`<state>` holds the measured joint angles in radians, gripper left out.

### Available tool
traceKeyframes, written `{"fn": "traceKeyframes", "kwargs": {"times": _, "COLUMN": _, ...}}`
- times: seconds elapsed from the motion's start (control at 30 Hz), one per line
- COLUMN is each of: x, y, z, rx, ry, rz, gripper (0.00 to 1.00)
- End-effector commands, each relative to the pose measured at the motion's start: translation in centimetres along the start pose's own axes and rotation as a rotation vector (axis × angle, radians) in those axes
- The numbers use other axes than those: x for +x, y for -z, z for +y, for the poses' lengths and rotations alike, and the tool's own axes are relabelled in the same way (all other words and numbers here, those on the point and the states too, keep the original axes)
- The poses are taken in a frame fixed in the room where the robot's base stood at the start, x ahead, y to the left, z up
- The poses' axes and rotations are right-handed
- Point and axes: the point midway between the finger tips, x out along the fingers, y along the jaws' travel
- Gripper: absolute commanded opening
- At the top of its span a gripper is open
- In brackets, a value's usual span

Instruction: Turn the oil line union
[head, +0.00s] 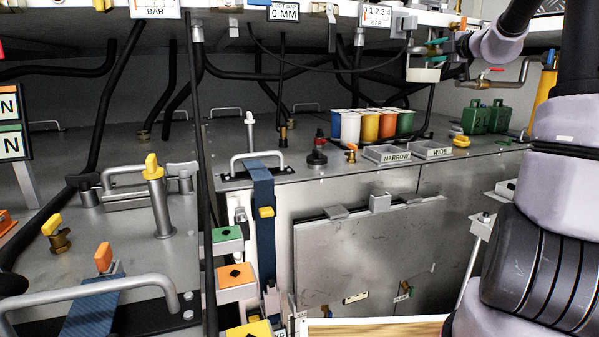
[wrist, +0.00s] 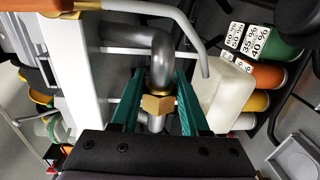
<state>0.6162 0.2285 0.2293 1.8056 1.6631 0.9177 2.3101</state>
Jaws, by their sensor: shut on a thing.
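The oil line union shows in the wrist view as a brass hex nut (wrist: 157,104) on a grey bent pipe (wrist: 161,60). My gripper (wrist: 158,88) has its two green fingers on either side of this nut and is shut on it. In the head view my gripper (head: 432,48) is small, at the upper right under the shelf, reaching in from the right. The nut cannot be made out clearly there. A whitish translucent container (wrist: 226,95) sits close to the right finger in the wrist view.
A row of coloured tubs (head: 371,125) stands on the steel bench, below and left of my gripper. Trays marked NARROW (head: 388,154) and WIDE (head: 430,150) lie in front. Green cans (head: 486,117) stand at right. A grey curved bar (wrist: 170,14) crosses near my fingers.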

Motion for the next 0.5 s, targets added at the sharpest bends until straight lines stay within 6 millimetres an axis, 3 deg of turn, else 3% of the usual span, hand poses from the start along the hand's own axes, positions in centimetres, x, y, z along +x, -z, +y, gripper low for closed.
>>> {"fn": "traceKeyframes", "kwargs": {"times": 0.5, "x": 0.04, "y": 0.08, "z": -0.02, "rx": -0.002, "ry": 0.039, "rz": 0.004, "gripper": 0.0}}
